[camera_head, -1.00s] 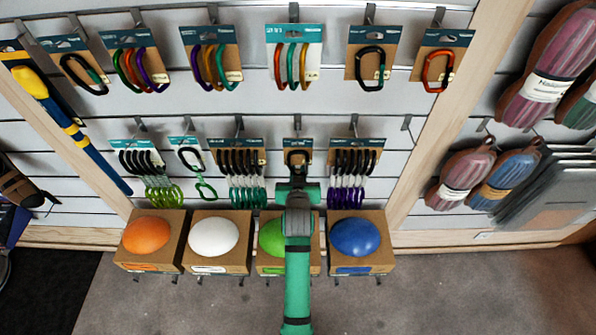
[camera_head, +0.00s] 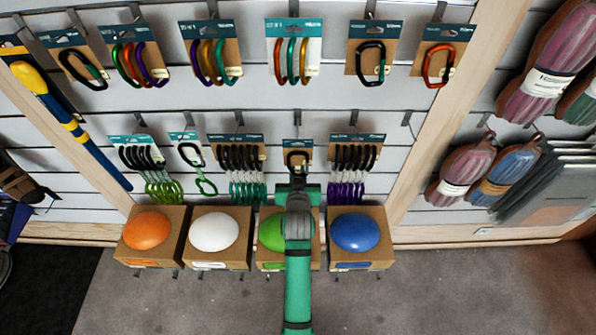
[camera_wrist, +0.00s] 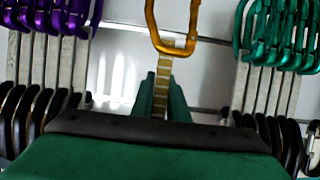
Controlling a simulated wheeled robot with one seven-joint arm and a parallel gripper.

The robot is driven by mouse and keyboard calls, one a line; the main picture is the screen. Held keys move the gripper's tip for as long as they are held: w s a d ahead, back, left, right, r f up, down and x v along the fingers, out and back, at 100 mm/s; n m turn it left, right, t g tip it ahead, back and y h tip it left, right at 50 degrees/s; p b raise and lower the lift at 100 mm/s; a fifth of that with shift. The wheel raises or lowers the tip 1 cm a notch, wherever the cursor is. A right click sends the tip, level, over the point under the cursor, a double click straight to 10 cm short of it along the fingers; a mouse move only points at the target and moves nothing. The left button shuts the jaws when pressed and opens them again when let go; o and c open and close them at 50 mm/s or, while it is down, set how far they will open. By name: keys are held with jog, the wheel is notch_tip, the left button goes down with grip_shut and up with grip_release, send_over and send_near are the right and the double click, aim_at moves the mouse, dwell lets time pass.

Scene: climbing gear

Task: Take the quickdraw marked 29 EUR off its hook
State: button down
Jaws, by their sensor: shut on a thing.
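A single quickdraw with a brown card and a black upper carabiner (camera_head: 297,157) hangs in the lower row, centre right, at a hook. Its lower part is hidden behind my gripper in the head view. My gripper (camera_head: 297,182) is in front of it, just below the black carabiner. In the wrist view, my gripper (camera_wrist: 161,98) is shut on the quickdraw's tan sling (camera_wrist: 163,78), with its orange carabiner (camera_wrist: 172,25) beyond the fingers. I cannot read a price of 29 EUR on any card.
Purple quickdraws (camera_head: 347,185) hang close on the right, and green ones (camera_head: 245,185) on the left. Boxes with a green ball (camera_head: 270,232) and a blue ball (camera_head: 355,232) stand below. Carded carabiners (camera_head: 292,60) hang above.

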jog(key=s, duration=0.6)
jog(key=shift+s+r, duration=0.15)
jog(key=shift+r, duration=0.05)
dwell(1.1)
dwell(0.6)
